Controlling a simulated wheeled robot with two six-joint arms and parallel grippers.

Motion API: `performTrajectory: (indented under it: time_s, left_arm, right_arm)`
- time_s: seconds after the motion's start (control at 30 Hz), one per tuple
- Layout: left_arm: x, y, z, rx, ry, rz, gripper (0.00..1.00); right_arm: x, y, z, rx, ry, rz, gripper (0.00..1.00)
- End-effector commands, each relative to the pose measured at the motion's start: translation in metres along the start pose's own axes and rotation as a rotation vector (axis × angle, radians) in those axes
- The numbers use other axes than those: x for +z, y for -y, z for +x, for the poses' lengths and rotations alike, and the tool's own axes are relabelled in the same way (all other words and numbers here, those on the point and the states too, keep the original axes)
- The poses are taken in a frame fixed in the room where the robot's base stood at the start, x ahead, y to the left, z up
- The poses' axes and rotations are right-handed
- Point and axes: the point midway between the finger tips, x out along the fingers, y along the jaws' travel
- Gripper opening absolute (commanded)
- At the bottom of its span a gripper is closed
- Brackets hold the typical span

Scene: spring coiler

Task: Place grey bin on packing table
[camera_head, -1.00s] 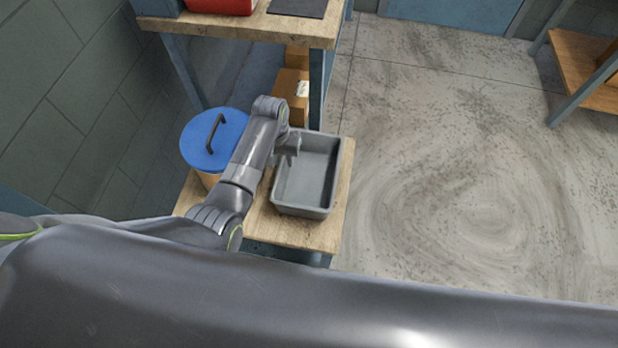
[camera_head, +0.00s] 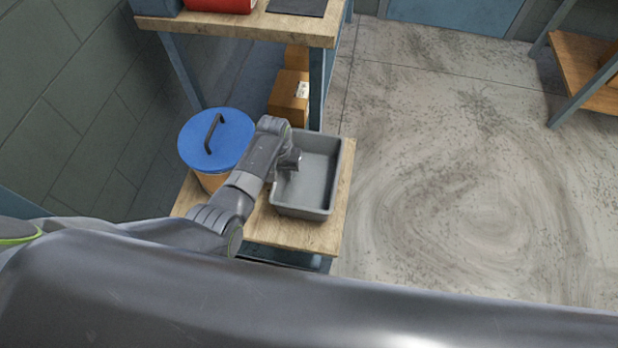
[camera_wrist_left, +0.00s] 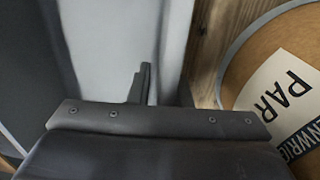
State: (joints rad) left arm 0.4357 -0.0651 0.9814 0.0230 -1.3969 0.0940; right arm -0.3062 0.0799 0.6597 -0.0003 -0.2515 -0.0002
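The grey bin (camera_head: 318,178), an open rectangular tub that looks empty, stands upright on a low wooden-topped stand (camera_head: 270,229). My left gripper (camera_head: 292,160) is at the bin's left wall. In the left wrist view one dark finger (camera_wrist_left: 143,84) is on the inner side of the pale bin wall (camera_wrist_left: 172,45); the other is mostly hidden beyond it. Whether they press on the wall does not show. A higher wooden table (camera_head: 240,29) stands at the back; I cannot tell if it is the packing table. My right gripper is out of view.
A drum with a blue lid (camera_head: 216,140) stands close left of my left forearm; its labelled side (camera_wrist_left: 275,90) shows in the left wrist view. A red object (camera_head: 222,4) and dark mat (camera_head: 298,7) lie on the higher table. Cardboard boxes (camera_head: 288,96) sit below.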

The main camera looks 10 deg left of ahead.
Motion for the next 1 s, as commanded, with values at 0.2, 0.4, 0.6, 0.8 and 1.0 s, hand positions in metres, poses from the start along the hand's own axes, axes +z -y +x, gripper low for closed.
performTrajectory:
  time_s: [0.2, 0.4, 0.6, 0.8, 1.0]
  left_arm:
    - [0.000, 0.000, 0.000, 0.000, 0.000, 0.000, 0.00]
    - [-0.001, 0.000, -0.001, 0.000, -0.001, 0.000, 0.00]
    - [-0.001, 0.000, -0.002, 0.001, -0.001, 0.000, 0.00]
    - [-0.001, -0.002, -0.024, 0.001, -0.004, 0.000, 0.00]
    - [-0.001, -0.004, -0.063, 0.001, -0.005, 0.001, 0.00]
  right_arm:
    - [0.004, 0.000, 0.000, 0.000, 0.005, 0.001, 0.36]
    - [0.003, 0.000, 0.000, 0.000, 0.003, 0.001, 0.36]
    - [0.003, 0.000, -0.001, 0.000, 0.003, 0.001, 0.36]
    - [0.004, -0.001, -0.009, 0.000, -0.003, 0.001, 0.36]
    - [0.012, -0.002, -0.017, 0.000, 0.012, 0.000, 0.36]
